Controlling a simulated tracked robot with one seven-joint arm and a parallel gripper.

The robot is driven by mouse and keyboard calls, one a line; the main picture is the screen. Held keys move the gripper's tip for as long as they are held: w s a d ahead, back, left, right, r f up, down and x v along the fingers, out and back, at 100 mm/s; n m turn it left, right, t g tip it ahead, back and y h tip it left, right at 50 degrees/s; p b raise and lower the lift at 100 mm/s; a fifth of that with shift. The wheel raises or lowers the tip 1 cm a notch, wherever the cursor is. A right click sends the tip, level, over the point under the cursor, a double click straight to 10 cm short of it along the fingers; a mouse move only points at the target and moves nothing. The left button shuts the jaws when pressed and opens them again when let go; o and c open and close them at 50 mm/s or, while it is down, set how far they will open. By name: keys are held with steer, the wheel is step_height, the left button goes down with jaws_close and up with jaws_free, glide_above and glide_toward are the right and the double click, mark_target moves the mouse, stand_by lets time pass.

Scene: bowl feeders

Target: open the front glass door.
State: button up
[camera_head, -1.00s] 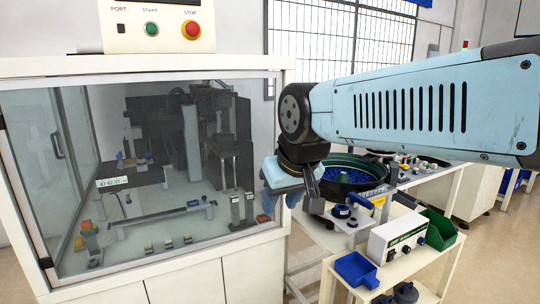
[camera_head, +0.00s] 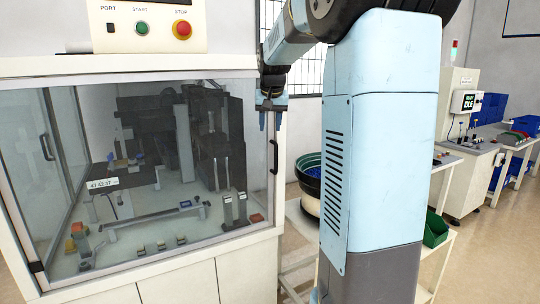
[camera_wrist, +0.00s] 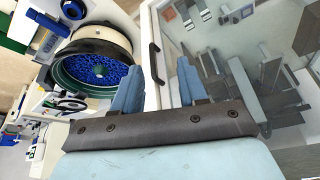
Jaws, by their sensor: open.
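The front glass door (camera_head: 150,172) is a large clear pane on the front of the cream cabinet and looks shut. Its black vertical handle (camera_head: 273,157) is at the pane's right edge. My gripper (camera_head: 270,121) is open and empty, with its blue fingers pointing down just above the handle in the head view. In the wrist view my gripper (camera_wrist: 159,62) has one finger on each side of the handle (camera_wrist: 155,62) as seen. The handle appears beyond the fingertips, and I cannot tell the exact gap. No contact shows.
A control box (camera_head: 150,27) with start and stop buttons sits on the cabinet top. A round bowl feeder (camera_head: 310,180) with blue parts stands right of the cabinet, partly behind my arm. A green bin (camera_head: 436,229) is on a low stand. Open floor lies at the right.

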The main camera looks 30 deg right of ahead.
steer(key=m, duration=0.2)
glide_toward(276, 149)
steer(key=shift+g+h, duration=0.4)
steer(key=x, duration=1.2)
steer(key=shift+w+a, duration=0.35)
steer(key=shift+w, duration=0.05)
jaws_close()
